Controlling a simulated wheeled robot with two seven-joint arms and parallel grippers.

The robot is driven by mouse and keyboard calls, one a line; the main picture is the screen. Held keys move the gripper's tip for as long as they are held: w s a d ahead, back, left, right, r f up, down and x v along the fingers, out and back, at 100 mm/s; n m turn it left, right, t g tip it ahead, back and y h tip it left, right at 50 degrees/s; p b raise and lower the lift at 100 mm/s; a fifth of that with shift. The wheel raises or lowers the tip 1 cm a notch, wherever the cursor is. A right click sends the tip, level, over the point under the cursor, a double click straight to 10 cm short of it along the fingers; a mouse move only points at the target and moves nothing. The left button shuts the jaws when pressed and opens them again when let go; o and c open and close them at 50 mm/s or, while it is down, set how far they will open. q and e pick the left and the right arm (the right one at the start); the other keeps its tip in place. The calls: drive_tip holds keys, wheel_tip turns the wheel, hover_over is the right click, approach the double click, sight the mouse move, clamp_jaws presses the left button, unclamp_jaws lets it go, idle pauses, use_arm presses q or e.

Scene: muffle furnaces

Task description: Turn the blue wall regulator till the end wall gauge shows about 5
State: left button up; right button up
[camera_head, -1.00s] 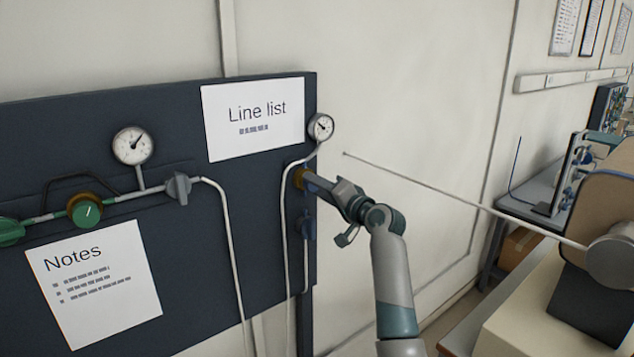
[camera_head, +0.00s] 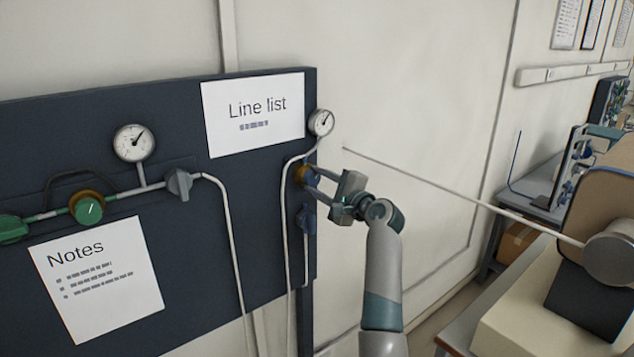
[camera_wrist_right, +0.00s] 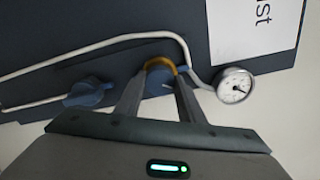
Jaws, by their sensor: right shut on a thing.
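The blue wall regulator (camera_head: 311,177), with its brass collar, sits at the right edge of the dark panel, mostly hidden by the fingers. In the right wrist view the blue knob (camera_wrist_right: 160,83) shows between the fingertips under the brass collar. My right gripper (camera_head: 309,185) is shut on the knob, one finger on each side; it also shows in the right wrist view (camera_wrist_right: 160,90). The end wall gauge (camera_head: 321,122) is just above, its needle pointing up and right; its numbers are too small to read. The gauge also shows in the right wrist view (camera_wrist_right: 235,86). My left gripper is out of view.
A blue valve handle (camera_head: 306,218) is just below the regulator. A white pipe (camera_head: 285,220) runs beside it. Further left are a green regulator (camera_head: 89,210), a second gauge (camera_head: 134,143) and a grey valve (camera_head: 179,184). The wall right of the panel is bare.

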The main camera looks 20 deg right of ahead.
drive_tip(key=shift+f+m, duration=0.1)
drive_tip(key=shift+m, duration=1)
drive_tip(key=o, duration=1)
drive_tip(key=shift+o, duration=0.2)
drive_tip(key=shift+d, duration=0.1)
drive_tip(key=shift+b+v, duration=0.5)
drive_tip(key=shift+v, duration=0.3)
drive_tip(key=b+v, duration=0.6)
drive_tip(key=v, duration=0.9)
drive_tip(key=shift+s, duration=0.4)
